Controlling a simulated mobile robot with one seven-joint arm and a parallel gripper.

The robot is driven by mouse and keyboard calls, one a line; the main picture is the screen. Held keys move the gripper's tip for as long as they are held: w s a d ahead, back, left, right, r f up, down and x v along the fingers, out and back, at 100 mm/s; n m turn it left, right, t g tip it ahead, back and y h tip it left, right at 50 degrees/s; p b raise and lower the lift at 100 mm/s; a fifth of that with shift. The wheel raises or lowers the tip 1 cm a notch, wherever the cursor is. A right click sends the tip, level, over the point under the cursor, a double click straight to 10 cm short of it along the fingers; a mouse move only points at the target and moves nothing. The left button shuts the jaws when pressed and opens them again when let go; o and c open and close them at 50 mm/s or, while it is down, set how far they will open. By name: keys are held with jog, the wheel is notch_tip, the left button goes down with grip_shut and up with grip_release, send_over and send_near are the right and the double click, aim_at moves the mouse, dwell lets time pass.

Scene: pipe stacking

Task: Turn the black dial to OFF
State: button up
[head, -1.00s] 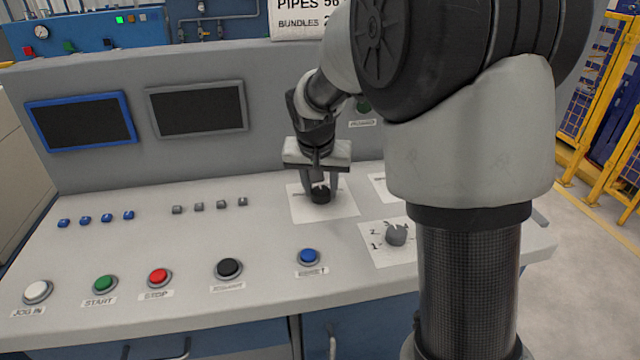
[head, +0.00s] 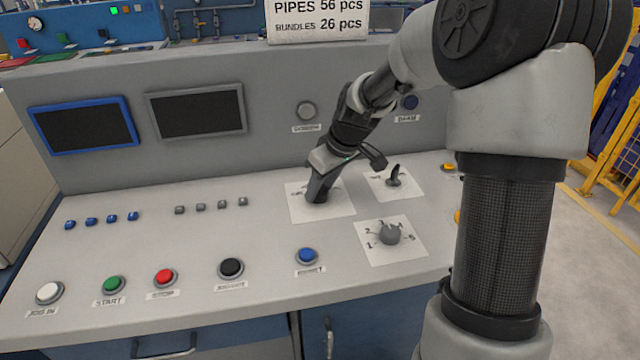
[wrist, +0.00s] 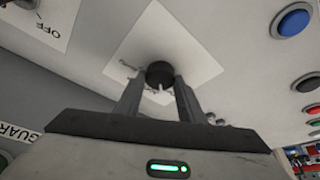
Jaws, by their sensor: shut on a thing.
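The black dial (wrist: 160,73) sits on a white label plate (wrist: 208,62) on the sloped console. It has a pale pointer mark, which in the wrist view faces toward my gripper. My gripper (wrist: 160,92) is shut on the dial, one finger on each side. In the head view my gripper (head: 318,196) is tilted over the same plate (head: 338,208) and hides the dial. The lettering on this plate is too small or covered to read. In the wrist view a neighbouring plate (wrist: 45,22) at upper left reads OFF.
A black lever switch (head: 394,177) stands on a plate right of my gripper. A grey numbered knob (head: 389,233) is nearer the front. A blue button (head: 307,257) and a black button (head: 230,268) lie along the front edge. The upright panel rises close behind.

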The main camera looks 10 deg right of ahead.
jog(key=shift+d+n+y, duration=0.1)
jog(key=shift+n+y, duration=0.2)
jog(key=shift+n, duration=0.8)
jog(key=shift+g, duration=0.4)
jog(key=o, duration=1)
jog(key=shift+o, duration=0.2)
jog(key=p+v, duration=0.3)
jog(key=v, duration=1.4)
jog(key=shift+r, duration=0.15)
jog(key=shift+s, duration=0.15)
